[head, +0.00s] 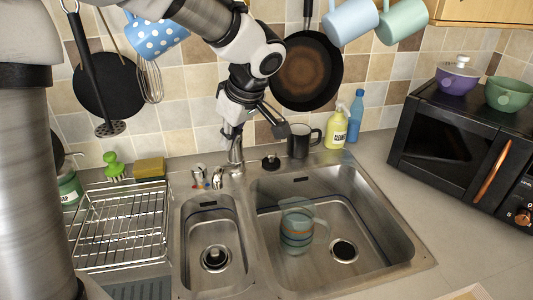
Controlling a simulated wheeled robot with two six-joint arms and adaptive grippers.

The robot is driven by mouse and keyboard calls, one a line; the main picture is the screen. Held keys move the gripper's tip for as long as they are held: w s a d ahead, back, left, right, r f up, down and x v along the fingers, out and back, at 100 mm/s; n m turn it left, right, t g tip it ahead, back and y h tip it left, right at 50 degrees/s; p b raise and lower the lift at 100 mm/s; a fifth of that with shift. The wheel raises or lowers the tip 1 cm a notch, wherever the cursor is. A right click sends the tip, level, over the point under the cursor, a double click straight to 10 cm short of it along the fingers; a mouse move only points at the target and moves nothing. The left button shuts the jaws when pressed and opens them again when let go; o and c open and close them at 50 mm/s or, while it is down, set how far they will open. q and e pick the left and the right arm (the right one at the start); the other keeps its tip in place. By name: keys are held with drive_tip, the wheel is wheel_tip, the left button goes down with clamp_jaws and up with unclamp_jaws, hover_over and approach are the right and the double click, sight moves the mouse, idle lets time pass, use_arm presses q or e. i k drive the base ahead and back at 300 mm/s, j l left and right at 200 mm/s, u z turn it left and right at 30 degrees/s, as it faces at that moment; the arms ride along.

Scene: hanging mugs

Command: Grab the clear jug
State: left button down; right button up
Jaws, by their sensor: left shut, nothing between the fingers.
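The clear jug (296,226) is a see-through, bluish vessel with coloured bands. It stands in the large right sink basin, left of that basin's drain. My left gripper (278,127) hangs from the top of the head view, above and behind the basin, near the tap and the dark mug. It is shut and empty, well above the jug and apart from it. My right gripper is not in view.
The tap (235,155) stands behind the sink (375,190). A dark mug (299,141), a yellow bottle (337,128) and a blue bottle (356,115) stand behind the basin. Mugs and pans hang above. A wire rack (122,222) is left, a black microwave (440,138) right.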

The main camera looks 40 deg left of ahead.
sight(298, 224)
drive_tip(key=k+l, duration=0.75)
drive_tip(key=l, duration=0.2)
